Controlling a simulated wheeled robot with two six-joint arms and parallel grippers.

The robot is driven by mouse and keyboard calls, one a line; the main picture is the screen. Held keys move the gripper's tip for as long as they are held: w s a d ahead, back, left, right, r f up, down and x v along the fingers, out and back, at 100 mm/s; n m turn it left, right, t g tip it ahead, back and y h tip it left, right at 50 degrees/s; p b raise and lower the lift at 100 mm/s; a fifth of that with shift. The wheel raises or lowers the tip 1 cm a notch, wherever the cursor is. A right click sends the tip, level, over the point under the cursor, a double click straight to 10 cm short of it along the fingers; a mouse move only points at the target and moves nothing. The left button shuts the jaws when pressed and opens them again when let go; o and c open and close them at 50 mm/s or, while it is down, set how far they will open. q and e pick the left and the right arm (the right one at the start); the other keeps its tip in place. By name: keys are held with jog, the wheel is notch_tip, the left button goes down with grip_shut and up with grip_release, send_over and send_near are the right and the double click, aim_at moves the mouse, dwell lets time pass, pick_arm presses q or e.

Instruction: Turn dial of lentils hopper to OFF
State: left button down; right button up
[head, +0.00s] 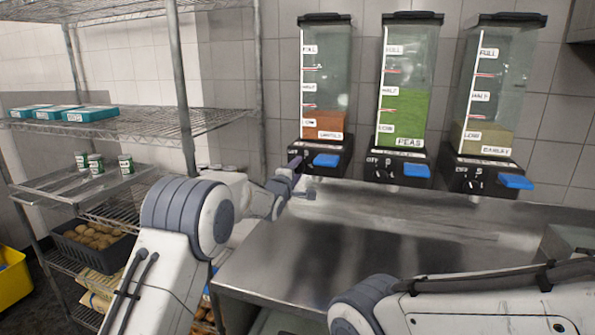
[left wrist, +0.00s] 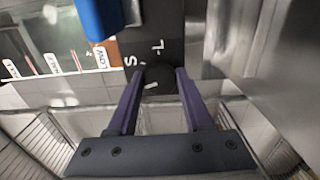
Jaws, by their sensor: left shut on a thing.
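The lentils hopper (head: 324,118) is the leftmost of three wall hoppers, with orange-brown lentils near its LOW mark. Its black base has a blue lever (head: 326,160), which also shows in the left wrist view (left wrist: 97,18). My left gripper (head: 297,166) is at the left side of this base. In the left wrist view, my purple fingers (left wrist: 160,74) are shut around the round black dial (left wrist: 158,80). A short white mark shows on the dial, with the letters S and L beside it. The setting is unclear and OFF is not readable here. My right gripper is out of view.
The peas hopper (head: 404,105) and the barley hopper (head: 488,110) hang to the right. A steel counter (head: 350,250) lies below, mostly bare. Wire shelving (head: 150,128) with boxes, cans and a crate of potatoes stands at the left.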

pick_arm(q)
jog(key=shift+n, duration=1.4)
jog(key=shift+c, duration=1.5)
grip_release()
jog(key=shift+s, duration=0.1)
jog(key=b+v, duration=0.2)
jog(key=v, duration=0.8)
jog(key=shift+b, duration=0.4)
jog(key=shift+s, duration=0.2)
